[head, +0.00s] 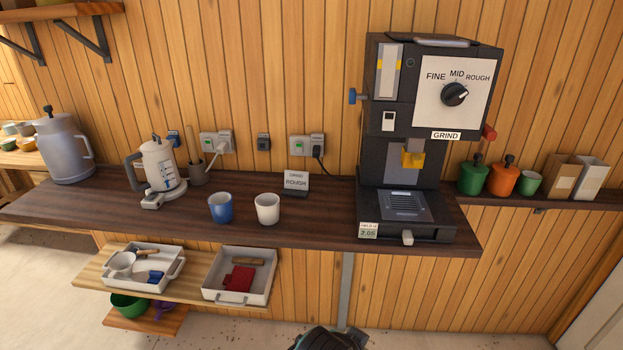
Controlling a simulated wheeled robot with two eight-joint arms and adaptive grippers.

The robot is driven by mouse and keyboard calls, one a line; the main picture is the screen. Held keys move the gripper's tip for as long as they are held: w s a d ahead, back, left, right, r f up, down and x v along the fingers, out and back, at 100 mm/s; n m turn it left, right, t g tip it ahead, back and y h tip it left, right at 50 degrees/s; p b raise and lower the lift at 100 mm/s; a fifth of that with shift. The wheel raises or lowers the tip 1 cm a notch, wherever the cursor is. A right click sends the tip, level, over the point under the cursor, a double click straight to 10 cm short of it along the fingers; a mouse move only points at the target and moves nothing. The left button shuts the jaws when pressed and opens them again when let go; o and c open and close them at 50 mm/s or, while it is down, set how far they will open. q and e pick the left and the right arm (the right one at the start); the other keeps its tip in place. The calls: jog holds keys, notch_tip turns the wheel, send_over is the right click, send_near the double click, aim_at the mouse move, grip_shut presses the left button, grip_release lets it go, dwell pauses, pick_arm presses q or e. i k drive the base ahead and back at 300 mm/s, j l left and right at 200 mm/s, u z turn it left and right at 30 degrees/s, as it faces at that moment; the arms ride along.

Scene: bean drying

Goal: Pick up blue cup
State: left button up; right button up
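The blue cup (220,208) stands upright on the dark wooden counter (330,222), near its front edge.
A kettle (160,165) stands behind and left of the blue cup. A sign (296,183) and a large grinder (420,130) are to the right. Below the counter, a shelf holds two white trays (265,292). The counter just around the cups is clear.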

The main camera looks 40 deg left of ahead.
aim_at(222, 208)
jog(key=u, duration=2)
